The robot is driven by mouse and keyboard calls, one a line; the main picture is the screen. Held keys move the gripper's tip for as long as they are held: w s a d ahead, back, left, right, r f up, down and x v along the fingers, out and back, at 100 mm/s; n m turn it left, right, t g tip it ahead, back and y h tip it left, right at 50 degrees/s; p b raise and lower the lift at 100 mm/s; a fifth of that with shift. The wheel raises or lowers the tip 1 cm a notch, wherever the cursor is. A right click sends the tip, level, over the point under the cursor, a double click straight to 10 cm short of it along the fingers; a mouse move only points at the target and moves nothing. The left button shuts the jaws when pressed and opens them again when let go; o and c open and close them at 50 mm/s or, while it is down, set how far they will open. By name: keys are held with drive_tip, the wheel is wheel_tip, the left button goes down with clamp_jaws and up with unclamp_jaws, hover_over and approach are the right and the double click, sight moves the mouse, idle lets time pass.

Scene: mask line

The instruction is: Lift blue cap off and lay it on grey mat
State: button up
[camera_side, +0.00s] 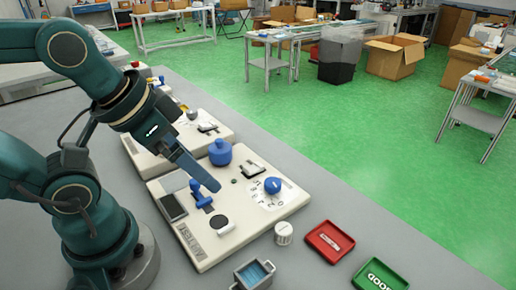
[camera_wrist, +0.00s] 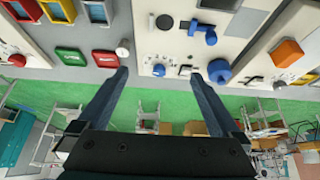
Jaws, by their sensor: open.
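The blue cap (camera_side: 220,152) stands upright on the test panel (camera_side: 262,215), toward its far end. It also shows in the wrist view (camera_wrist: 218,70), just right of my right fingertip. What lies under the cap is hidden. A flat pale grey patch, likely the grey mat (camera_side: 172,181), lies at the panel's left edge; it is partly cut off at the top of the wrist view (camera_wrist: 220,4). My gripper (camera_wrist: 160,73) is open and empty above the panel, with the blue dial (camera_wrist: 158,70) showing between its fingers. In the side view its finger hides part of the panel.
A blue lever (camera_side: 198,192), a black button (camera_side: 219,222) and a black-and-white switch (camera_side: 251,169) stick up from the panel. A white knurled cylinder (camera_side: 283,233), a red tray (camera_side: 330,241) and a green tray (camera_side: 380,276) stand beside it. Another panel adjoins at the far end.

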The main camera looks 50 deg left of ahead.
drive_tip(key=w+a+r+m, duration=0.1)
drive_tip(key=w+r+m, duration=0.2)
drive_tip(key=w+r, duration=0.1)
drive_tip(key=m+g, duration=0.1)
drive_tip(key=g, duration=0.3)
approach(218, 140)
drive_tip(key=w+d, duration=0.2)
drive_tip(key=d, duration=0.2)
drive_tip(key=shift+n+g, duration=0.5)
drive_tip(key=shift+g, duration=0.3)
drive_tip(key=a+f, duration=0.1)
drive_tip(key=f, duration=0.1)
drive_tip(key=a+f, duration=0.2)
drive_tip(key=f, duration=0.1)
drive_tip(key=shift+s+a+f, duration=0.25)
drive_tip(key=shift+a+f, duration=0.05)
drive_tip(key=shift+a, duration=0.1)
drive_tip(key=shift+a+f, duration=0.1)
drive_tip(key=shift+f, duration=2.4)
